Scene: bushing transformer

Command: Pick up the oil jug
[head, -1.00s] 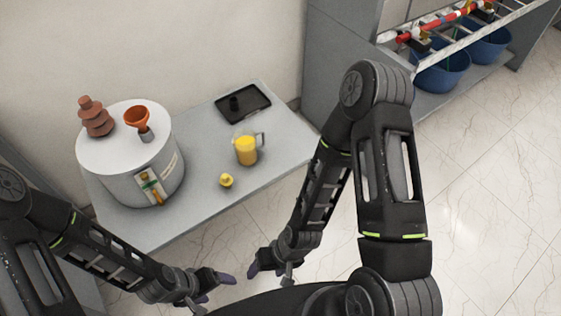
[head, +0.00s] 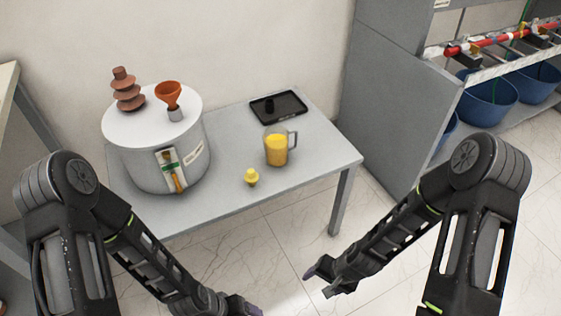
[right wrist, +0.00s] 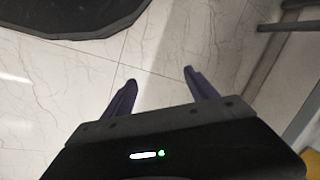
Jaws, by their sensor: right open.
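The oil jug (head: 277,151) is a clear jug with yellow oil and a handle on its right side. It stands upright on the grey table (head: 225,183), near the table's right part. My right gripper (head: 322,281) is open and empty, off the table, in front of its right end and lower in the head view than the jug. Its two purple-tipped fingers stand apart in the right wrist view (right wrist: 158,82), over bare floor. My left gripper (head: 245,306) is at the bottom edge of the head view, partly cut off, and its opening is unclear.
A white cylindrical transformer (head: 152,160) with a brown bushing (head: 127,90) and an orange funnel (head: 170,94) stands left on the table. A small yellow cap-like piece (head: 251,177) lies before the jug. A black tray (head: 279,107) is behind. Blue bins (head: 488,99) fill a shelf at right.

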